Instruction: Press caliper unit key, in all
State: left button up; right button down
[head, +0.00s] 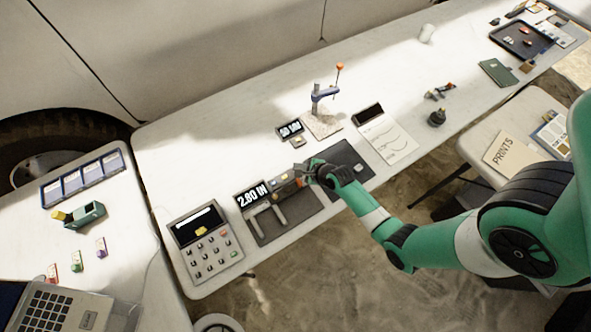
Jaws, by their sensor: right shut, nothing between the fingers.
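The caliper (267,212) lies on a dark mat (300,211) near the front edge of the long table. Its display (250,196) reads about "2.60 IN". A small orange-brown part (279,181) shows to the right of the display, close to my fingertips; I cannot tell whether it is the unit key. My right gripper (299,182) is shut and empty at the right end of the caliper unit. The gripper hides part of that end, and contact cannot be told. My left gripper is not in view.
A keypad device (208,242) stands left of the caliper. A dark pad (349,160) lies beneath and beyond my right wrist.

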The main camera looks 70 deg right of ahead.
jog(key=shift+f, duration=0.1)
jog(key=shift+f, duration=0.35)
jog(key=shift+f+b, duration=0.35)
jog(key=shift+b, duration=0.1)
dwell(0.6)
jog(key=shift+r, duration=0.1)
jog(key=shift+r+p, duration=0.7)
jog(key=shift+p, duration=0.25)
notch_tip(320, 180, up, 5)
jog(key=p, duration=0.5)
dwell(0.7)
